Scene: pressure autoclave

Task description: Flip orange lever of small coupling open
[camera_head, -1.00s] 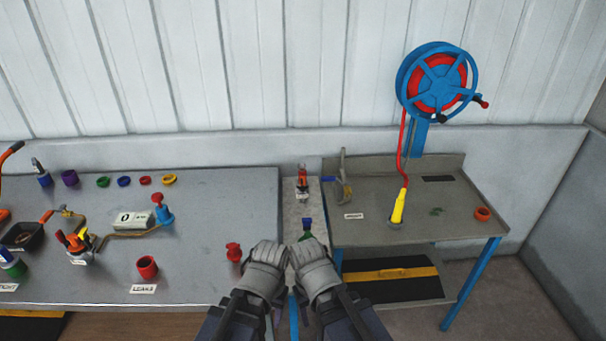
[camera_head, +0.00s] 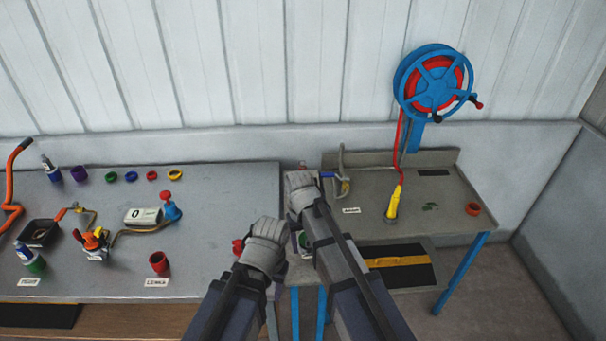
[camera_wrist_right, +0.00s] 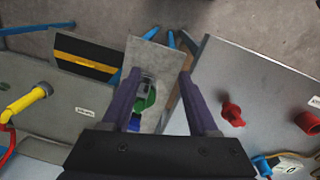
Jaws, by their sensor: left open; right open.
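My right gripper (camera_head: 299,185) is raised over the narrow grey stand between the two benches. In the right wrist view its jaws (camera_wrist_right: 160,72) are open and empty. Between and beyond them shows a green fitting (camera_wrist_right: 148,100) with grey and blue parts, on the stand's pale top (camera_wrist_right: 150,52). The green fitting shows partly in the head view (camera_head: 303,240). My left gripper (camera_head: 264,234) is open near the left bench's right edge, left of the stand. The orange-marked piece at the stand's back is mostly hidden behind my right gripper, and I cannot make out a lever on it.
A red fitting (camera_head: 237,246) is close beside my left gripper. The right bench (camera_head: 450,208) carries a yellow nozzle (camera_head: 392,204) below a blue hose reel (camera_head: 436,82).

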